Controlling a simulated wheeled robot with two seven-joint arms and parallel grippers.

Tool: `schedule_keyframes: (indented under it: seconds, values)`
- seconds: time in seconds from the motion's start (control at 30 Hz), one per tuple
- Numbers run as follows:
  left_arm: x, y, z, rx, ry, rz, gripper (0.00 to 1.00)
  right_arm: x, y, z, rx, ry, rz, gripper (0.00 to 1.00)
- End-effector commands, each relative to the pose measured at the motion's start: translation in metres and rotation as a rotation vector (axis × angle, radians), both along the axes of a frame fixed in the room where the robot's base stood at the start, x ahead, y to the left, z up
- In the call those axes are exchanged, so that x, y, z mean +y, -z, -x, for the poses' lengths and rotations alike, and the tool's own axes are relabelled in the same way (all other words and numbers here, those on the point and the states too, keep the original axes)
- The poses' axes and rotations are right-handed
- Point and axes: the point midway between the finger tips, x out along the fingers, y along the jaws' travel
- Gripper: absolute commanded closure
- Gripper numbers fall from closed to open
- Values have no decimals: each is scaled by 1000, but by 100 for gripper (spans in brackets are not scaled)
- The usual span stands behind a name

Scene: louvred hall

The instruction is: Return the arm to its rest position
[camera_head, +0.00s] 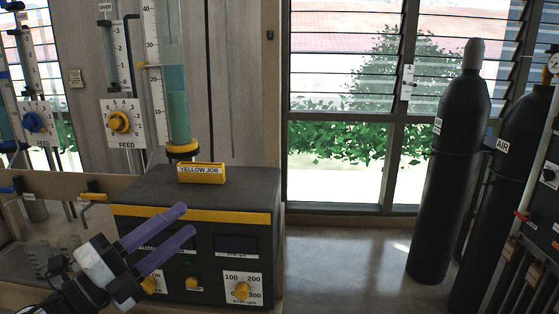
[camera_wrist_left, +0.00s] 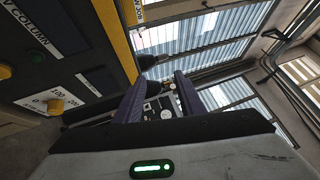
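My left gripper (camera_head: 189,221) has two purple fingers that point up and to the right in front of a dark control box (camera_head: 262,190) with a yellow stripe. The fingers stand apart, with nothing visible held between them. In the left wrist view, the same gripper (camera_wrist_left: 160,85) shows both fingers spread, and the dark box (camera_wrist_left: 75,45) is at the upper left. I cannot tell the exact gap between the fingers and the box. My right gripper and arm are not in view.
A yellow sign reading "YELLOW JOB" (camera_head: 202,173) is on the box, below a tall graduated column (camera_head: 178,100). A yellow knob (camera_head: 241,290) is on its front. Dark gas cylinders (camera_head: 447,165) stand at the right. Bare floor (camera_head: 345,262) lies between.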

Motion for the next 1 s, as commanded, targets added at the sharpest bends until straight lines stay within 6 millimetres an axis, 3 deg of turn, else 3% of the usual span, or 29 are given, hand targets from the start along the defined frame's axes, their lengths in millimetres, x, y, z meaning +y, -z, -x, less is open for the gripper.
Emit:
schedule_keyframes:
  seconds: [0.03,0.1,0.27,0.4,0.5,0.6,0.73,1.0]
  values:
    - [1,37,5,126,-33,164,64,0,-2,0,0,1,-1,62]
    - [9,87,13,297,-105,370,64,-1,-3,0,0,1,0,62]
    - [21,202,50,659,-293,713,64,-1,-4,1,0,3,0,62]
    - [17,294,106,953,-454,925,64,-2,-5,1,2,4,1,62]
    - [7,348,154,1145,-560,1044,64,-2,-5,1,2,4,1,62]
    - [-6,385,199,1305,-643,1135,64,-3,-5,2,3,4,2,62]
    - [-21,412,240,1443,-712,1208,64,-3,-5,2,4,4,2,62]
    - [-23,415,246,1463,-722,1219,64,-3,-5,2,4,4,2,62]
